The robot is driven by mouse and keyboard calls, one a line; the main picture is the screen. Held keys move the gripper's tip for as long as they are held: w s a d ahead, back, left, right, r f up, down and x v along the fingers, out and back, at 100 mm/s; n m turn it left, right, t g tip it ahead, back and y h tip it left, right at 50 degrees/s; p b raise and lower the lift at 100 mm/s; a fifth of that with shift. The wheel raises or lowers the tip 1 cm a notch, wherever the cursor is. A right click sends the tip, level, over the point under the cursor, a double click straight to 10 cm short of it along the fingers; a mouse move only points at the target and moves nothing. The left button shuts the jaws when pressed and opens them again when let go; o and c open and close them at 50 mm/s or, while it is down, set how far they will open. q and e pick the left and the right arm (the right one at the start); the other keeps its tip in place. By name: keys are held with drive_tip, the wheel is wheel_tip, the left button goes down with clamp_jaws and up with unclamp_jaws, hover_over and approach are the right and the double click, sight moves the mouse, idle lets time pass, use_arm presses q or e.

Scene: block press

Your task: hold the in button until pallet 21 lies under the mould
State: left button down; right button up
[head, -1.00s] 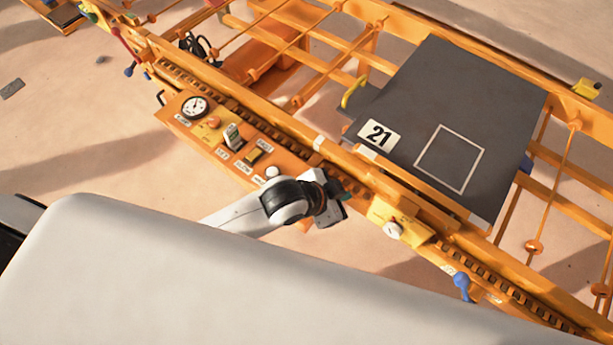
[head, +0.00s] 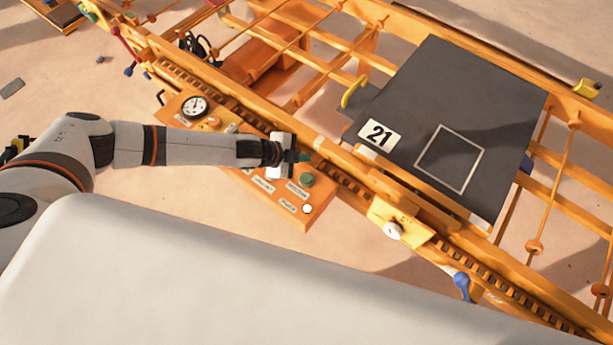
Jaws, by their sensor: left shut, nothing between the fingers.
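Pallet 21 (head: 480,105) is a dark grey board with a white number plate and a white square outline. It lies on the orange frame at the right. The orange control panel (head: 318,218) carries a green button (head: 307,180) and a white round knob or lamp (head: 307,209). Its labels are too small to read, so I cannot tell which button is the in button. My left gripper (head: 303,156) is shut and empty over the panel, just up-left of the green button, hiding the controls beneath. Contact is unclear. I cannot make out the mould. My right gripper is out of view.
A gauge (head: 195,107) and a red-orange button (head: 214,123) sit at the panel's left end. A yellow box with a white dial (head: 393,231) and a blue-knobbed lever (head: 461,283) are on the near rail. Sandy ground around the frame is mostly open.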

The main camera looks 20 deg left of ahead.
sight(303, 180)
use_arm(q)
drive_tip(key=shift+f, duration=0.1)
wheel_tip(303, 180, down, 8)
drive_tip(key=b, duration=0.7)
drive_tip(key=shift+d+f+b, duration=0.1)
drive_tip(key=shift+f+b, duration=0.2)
drive_tip(key=shift+b, duration=0.2)
idle(0.7)
idle(0.5)
drive_tip(key=shift+f, duration=0.4)
